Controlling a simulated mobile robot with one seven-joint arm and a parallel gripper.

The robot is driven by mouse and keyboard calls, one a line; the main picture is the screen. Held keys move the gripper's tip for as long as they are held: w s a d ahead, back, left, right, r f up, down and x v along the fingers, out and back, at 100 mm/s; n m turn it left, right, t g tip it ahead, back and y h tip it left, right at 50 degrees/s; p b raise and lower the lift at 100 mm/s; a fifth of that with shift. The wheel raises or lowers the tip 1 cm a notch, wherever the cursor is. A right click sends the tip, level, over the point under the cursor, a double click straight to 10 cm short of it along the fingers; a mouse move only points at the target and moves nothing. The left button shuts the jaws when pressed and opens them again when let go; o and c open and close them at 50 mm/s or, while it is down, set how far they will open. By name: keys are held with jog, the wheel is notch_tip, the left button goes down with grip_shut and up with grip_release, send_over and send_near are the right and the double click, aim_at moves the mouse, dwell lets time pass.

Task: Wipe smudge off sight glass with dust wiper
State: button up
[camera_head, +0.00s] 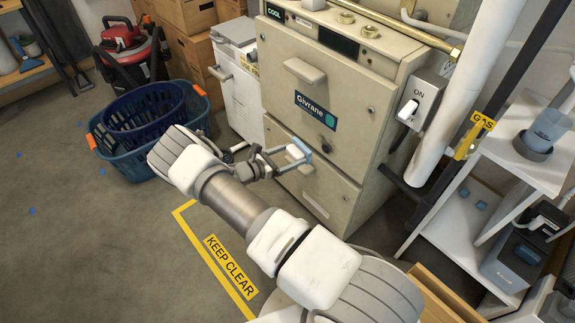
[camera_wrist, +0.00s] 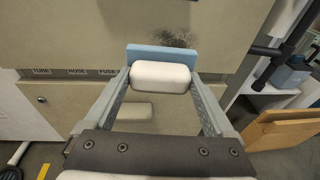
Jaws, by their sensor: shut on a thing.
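The dust wiper (camera_wrist: 160,76) has a white rounded handle and a flat light-blue pad. My gripper (camera_wrist: 160,82) is shut on its handle, one finger on each side. The wiper also shows in the head view (camera_head: 298,149), in front of the beige furnace (camera_head: 340,110). A dark speckled smudge (camera_wrist: 175,36) is on the beige surface just beyond the pad, slightly right of its middle. The pad is close to this surface; I cannot tell whether it touches. No distinct glass outline is visible around the smudge. In the head view my arm reaches up to the furnace front.
A switch box (camera_head: 414,104) and a white pipe (camera_head: 455,95) stand right of the furnace. A shelf (camera_head: 520,160) is farther right. Blue baskets (camera_head: 150,125) and a white cabinet (camera_head: 240,95) are at left. Open floor lies around the "KEEP CLEAR" marking (camera_head: 230,265).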

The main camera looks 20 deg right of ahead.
aim_at(301, 147)
jog(key=shift+w+a+f+n+t, duration=0.25)
jog(key=shift+w+f+n+t, duration=0.35)
jog(key=shift+w+f+t, duration=0.25)
jog(key=shift+r+b+x, duration=0.2)
jog(key=shift+x, duration=1.25)
jog(key=shift+r+b+x, duration=0.15)
jog(key=shift+b+x, duration=0.05)
jog(key=shift+x, duration=1.2)
jog(key=shift+b+x, duration=0.3)
jog(key=shift+x, duration=0.7)
jog(key=shift+s+r, duration=0.1)
jog(key=shift+r, duration=0.1)
